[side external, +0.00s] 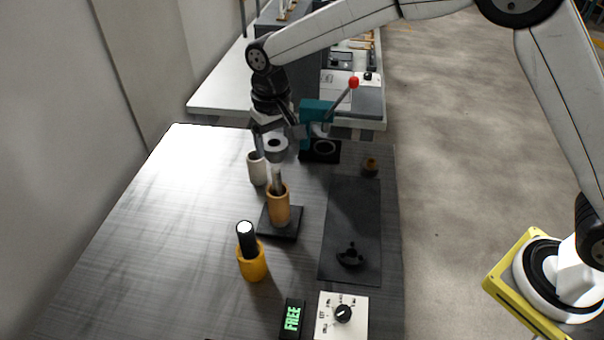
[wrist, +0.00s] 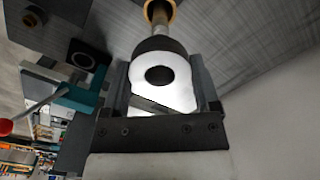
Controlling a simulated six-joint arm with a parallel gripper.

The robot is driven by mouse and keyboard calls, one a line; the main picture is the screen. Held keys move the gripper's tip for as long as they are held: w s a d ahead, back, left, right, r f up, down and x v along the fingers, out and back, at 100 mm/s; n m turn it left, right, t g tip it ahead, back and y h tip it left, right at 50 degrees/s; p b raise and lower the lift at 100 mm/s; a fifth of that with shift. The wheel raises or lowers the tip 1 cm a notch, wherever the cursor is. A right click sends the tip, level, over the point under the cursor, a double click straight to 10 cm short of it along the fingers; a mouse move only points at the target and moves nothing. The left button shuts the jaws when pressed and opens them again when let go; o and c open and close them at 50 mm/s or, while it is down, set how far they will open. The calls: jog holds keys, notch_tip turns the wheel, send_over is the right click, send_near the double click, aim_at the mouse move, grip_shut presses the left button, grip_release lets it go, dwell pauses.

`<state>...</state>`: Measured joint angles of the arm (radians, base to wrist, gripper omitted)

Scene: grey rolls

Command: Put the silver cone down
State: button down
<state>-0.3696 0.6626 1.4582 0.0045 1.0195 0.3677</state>
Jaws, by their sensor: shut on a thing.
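My gripper (side external: 268,132) hangs over the far part of the table, shut on a silver-grey piece with a round hole, which I take to be the silver cone (side external: 275,143). In the wrist view the cone (wrist: 180,82) sits between the two fingers, its pale ring face and dark hole towards the camera. Its far side is dark, and its full shape is hidden. It is held in the air. Below it in the side view, an orange cup (side external: 278,208) with a metal rod (side external: 277,181) in it stands on a dark square plate (side external: 282,235).
A white cup (side external: 257,170) stands close by on the left. A yellow cup (side external: 252,266) with a black cylinder stands nearer. A teal press (side external: 315,111) with a red-knobbed lever is behind. A dark mat (side external: 352,215), a dial box (side external: 342,318) and a green-lit display (side external: 292,317) lie right and front.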

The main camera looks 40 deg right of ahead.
jog(key=shift+s+d+f, duration=0.2)
jog(key=shift+s+d, duration=0.25)
jog(key=shift+d, duration=0.1)
jog(key=s+d+f, duration=0.3)
jog(key=s+d, duration=0.4)
jog(key=s, duration=0.4)
jog(key=s+d+f, duration=0.4)
jog(key=s+d, duration=0.4)
jog(key=s, duration=0.4)
jog(key=shift+s+f, duration=0.2)
jog(key=shift+s, duration=0.05)
jog(key=shift+w+a, duration=0.1)
jog(key=w+f, duration=0.3)
jog(key=w, duration=0.1)
jog(key=w+f, duration=0.2)
jog(key=w, duration=0.2)
jog(key=w+a+f, duration=0.1)
jog(key=w+f, duration=0.2)
jog(key=w, duration=0.1)
jog(key=shift+w+f, duration=0.65)
